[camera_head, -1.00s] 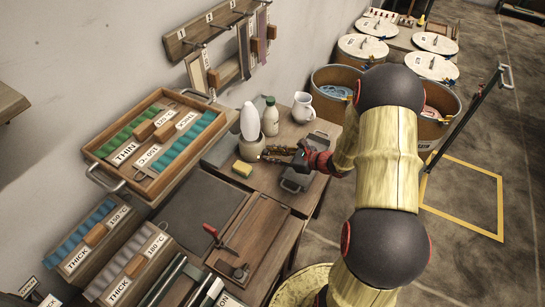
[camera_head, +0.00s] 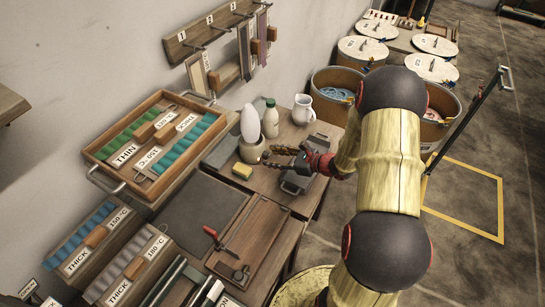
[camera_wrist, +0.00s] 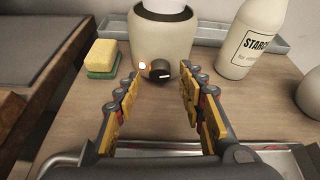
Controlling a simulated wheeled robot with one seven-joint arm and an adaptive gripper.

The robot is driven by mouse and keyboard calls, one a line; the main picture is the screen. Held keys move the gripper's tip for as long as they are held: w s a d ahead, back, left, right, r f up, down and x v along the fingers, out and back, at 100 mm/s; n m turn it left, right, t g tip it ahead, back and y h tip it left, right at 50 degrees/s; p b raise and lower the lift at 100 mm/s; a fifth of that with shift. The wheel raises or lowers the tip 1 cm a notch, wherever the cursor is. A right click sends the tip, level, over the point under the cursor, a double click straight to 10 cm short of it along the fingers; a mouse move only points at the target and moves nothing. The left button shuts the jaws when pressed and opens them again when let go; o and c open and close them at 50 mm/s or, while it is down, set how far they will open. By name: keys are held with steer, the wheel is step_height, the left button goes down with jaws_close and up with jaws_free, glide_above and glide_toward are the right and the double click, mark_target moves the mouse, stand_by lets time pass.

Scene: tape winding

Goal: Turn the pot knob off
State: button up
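The pot (camera_wrist: 172,42) is a cream vessel on the wooden table, with a white rounded top standing in it. It also shows in the head view (camera_head: 251,150). Its black knob (camera_wrist: 159,70) is low on the front, with a pale mark pointing roughly sideways. A small light (camera_wrist: 142,65) glows left of the knob. My gripper (camera_wrist: 159,78) is open and empty. Its yellow fingers lie on either side of the knob in the wrist picture, with the tips near the pot. I cannot tell whether they touch it. In the head view my gripper (camera_head: 278,156) is in front of the pot.
A yellow and green sponge (camera_wrist: 103,58) lies left of the pot. A starch bottle (camera_wrist: 253,38) stands to its right, and a white jug (camera_head: 303,109) stands farther right. A grey metal tray (camera_wrist: 70,158) lies under my gripper. Bare wood separates these things.

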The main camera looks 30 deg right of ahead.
steer(key=v, duration=1.1)
steer(key=shift+s+d, duration=0.1)
steer(key=shift+s, duration=0.1)
steer(key=shift+w+a+r+p, duration=0.1)
steer(key=shift+a+r+p, duration=0.2)
steer(key=shift+p, duration=0.05)
steer(key=a+p, duration=0.1)
steer(key=w+a+p, duration=0.1)
steer(key=p, duration=0.1)
steer(key=shift+a+f+y, duration=0.25)
steer(key=shift+a+y, duration=0.05)
steer(key=shift+a, duration=0.05)
steer(key=shift+w+d+f+p, duration=0.15)
steer(key=shift+w+d+f, duration=0.05)
steer(key=shift+w+f, duration=0.3)
steer(key=shift+w+d+f+p, duration=0.15)
steer(key=shift+w+d+f, duration=0.05)
steer(key=shift+w+f, duration=0.4)
steer(key=shift+w, duration=0.25)
steer(key=b+x, duration=0.2)
steer(key=x, duration=0.5)
steer(key=shift+w+d, duration=0.1)
steer(key=shift+d, duration=0.05)
